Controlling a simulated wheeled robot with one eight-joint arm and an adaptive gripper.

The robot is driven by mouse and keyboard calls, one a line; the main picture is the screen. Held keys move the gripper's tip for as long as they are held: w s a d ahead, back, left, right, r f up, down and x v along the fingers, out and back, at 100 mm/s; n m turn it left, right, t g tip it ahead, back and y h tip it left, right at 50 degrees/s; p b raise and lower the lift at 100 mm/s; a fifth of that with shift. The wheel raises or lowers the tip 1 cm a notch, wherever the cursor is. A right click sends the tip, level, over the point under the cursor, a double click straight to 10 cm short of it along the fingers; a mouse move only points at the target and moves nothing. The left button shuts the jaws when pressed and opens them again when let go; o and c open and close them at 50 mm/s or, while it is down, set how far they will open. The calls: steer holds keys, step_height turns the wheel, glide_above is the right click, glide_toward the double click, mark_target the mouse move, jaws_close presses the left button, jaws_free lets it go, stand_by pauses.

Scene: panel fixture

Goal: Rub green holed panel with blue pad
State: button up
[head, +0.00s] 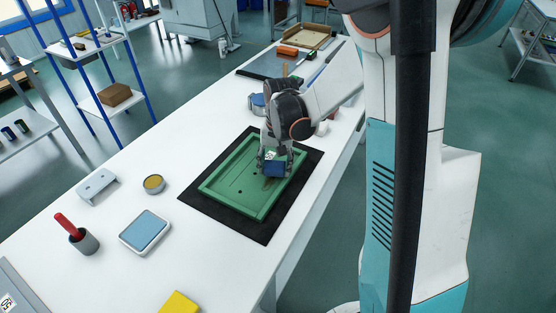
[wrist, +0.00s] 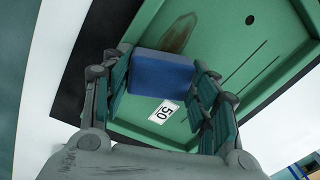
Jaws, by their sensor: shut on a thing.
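The green holed panel (head: 234,194) lies on a black mat (head: 262,231) on the white table. My gripper (head: 272,165) is over the far right part of the panel, shut on the blue pad (head: 274,170). In the wrist view the blue pad (wrist: 162,73) sits between the fingers, over or against the panel face (wrist: 225,40); I cannot tell if it touches. A brown smear (wrist: 181,32) shows on the panel beside the pad.
On the table (head: 135,207) stand a blue-topped tray (head: 145,231), a yellow-topped tin (head: 153,183), a grey bracket (head: 97,186), a cup with a red handle (head: 82,238) and a yellow block (head: 179,303). More items lie beyond my arm.

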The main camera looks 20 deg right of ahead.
steer(key=shift+s+a+f, duration=0.1)
steer(key=shift+s+a, duration=0.45)
steer(key=shift+a, duration=0.2)
steer(key=shift+s+a+f, duration=0.1)
steer(key=shift+s+a, duration=0.45)
steer(key=shift+a, duration=0.2)
steer(key=shift+s+a+r, duration=0.1)
steer(key=shift+s+a, duration=0.45)
steer(key=shift+a, duration=0.2)
steer(key=shift+s+a+r, duration=0.1)
steer(key=shift+s+a, duration=0.4)
steer(key=shift+a, duration=0.2)
step_height(320, 180, up, 6)
steer(key=p, duration=0.4)
steer(key=shift+r+p, duration=1.2)
steer(key=shift+r, duration=0.25)
